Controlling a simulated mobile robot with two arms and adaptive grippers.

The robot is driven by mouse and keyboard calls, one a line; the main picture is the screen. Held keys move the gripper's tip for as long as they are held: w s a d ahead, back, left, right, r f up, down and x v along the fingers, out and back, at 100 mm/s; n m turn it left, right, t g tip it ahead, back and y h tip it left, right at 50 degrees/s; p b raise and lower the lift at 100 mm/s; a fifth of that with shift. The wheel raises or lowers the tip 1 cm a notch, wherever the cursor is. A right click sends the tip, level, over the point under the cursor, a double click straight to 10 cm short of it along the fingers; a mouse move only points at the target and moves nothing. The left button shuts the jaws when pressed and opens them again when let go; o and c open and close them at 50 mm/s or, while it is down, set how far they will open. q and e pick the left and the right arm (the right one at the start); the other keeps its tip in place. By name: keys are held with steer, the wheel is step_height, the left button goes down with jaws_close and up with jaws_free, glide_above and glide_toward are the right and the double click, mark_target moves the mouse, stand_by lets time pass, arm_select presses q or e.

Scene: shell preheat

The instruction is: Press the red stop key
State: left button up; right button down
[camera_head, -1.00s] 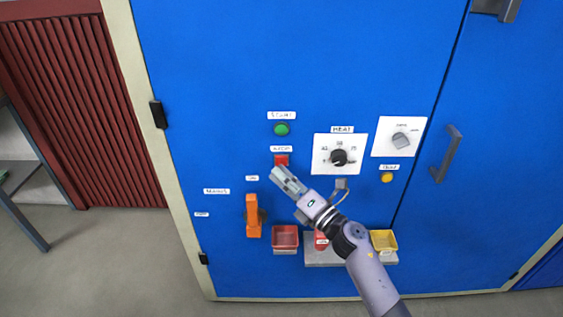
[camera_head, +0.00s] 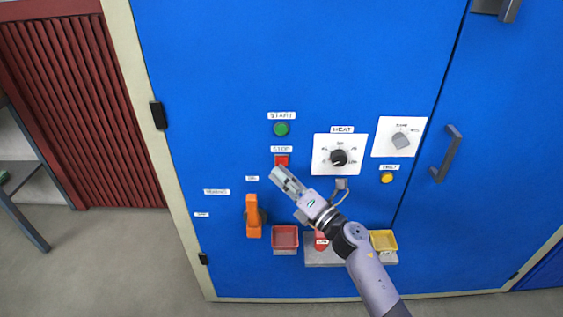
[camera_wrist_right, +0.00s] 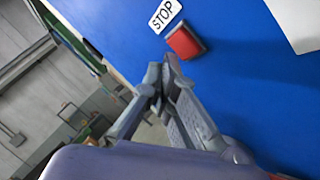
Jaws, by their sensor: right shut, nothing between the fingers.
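The red stop key (camera_head: 281,160) is a small square button on the blue cabinet front, under a white STOP label (camera_head: 281,149). In the right wrist view the red key (camera_wrist_right: 185,43) stands out from the blue panel, just beyond the fingertips. My right gripper (camera_head: 276,174) is shut and empty. Its tips are just below the key in the head view, covering little or none of it. In the right wrist view the fingertips (camera_wrist_right: 165,72) appear apart from the key. My left gripper is not in view.
A green start button (camera_head: 281,129) sits above the key. To the right are a black heat knob (camera_head: 339,157), a grey knob (camera_head: 401,140) and a yellow button (camera_head: 387,177). An orange handle (camera_head: 253,215), red bin (camera_head: 285,237) and yellow bin (camera_head: 384,240) are lower down.

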steer(key=shift+w, duration=0.1)
steer(key=shift+w, duration=0.3)
steer(key=shift+w+b, duration=0.4)
steer(key=shift+b, duration=0.1)
stand_by(0.5)
steer(key=shift+s, duration=0.1)
steer(key=shift+s+p, duration=0.4)
steer(key=shift+s, duration=0.35)
